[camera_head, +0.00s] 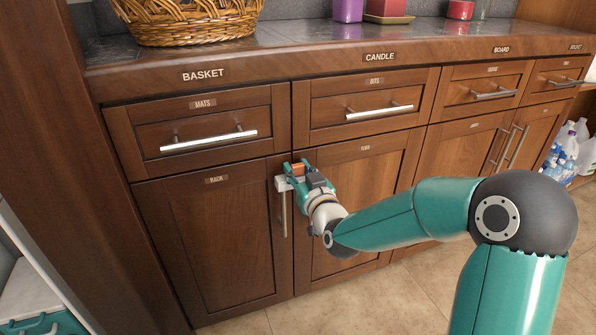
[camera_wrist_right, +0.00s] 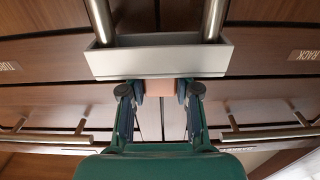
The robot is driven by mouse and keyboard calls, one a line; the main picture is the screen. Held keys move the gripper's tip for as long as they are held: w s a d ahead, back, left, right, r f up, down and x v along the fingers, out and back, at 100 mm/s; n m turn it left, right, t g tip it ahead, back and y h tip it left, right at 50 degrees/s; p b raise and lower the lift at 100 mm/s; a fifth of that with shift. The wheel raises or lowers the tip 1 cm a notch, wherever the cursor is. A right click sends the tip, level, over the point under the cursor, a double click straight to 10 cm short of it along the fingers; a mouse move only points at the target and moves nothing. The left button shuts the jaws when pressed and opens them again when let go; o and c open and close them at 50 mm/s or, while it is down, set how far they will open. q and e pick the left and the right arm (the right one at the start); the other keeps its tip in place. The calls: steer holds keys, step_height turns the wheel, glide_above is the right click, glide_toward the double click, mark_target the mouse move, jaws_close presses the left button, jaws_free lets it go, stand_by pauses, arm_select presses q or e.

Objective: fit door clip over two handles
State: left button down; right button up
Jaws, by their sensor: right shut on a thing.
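The door clip is a pale grey channel (camera_head: 282,184) with an orange tab (camera_head: 298,169), at the meeting edges of the two lower left doors. My right gripper (camera_head: 306,178) is shut on the tab; in the right wrist view the gripper (camera_wrist_right: 160,90) pinches it from both sides. There the clip (camera_wrist_right: 158,62) spans two metal handles, one handle (camera_wrist_right: 103,20) near its left end and the other (camera_wrist_right: 213,20) near its right end. Both handles run down behind its near wall. Its far side is hardly visible. In the head view one handle (camera_head: 283,215) shows below the clip; the other is hidden behind my gripper.
Drawers with bar handles (camera_head: 208,141) sit above the doors, under a countertop (camera_head: 300,42) bearing a wicker basket (camera_head: 188,22) and candles (camera_head: 388,8). Another pair of door handles (camera_head: 507,146) and several bottles (camera_head: 568,150) are to the right. The tiled floor (camera_head: 350,308) is clear in front.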

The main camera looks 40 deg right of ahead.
steer(key=shift+f, duration=0.15)
steer(key=o, duration=1.1)
steer(key=shift+v, duration=3.7)
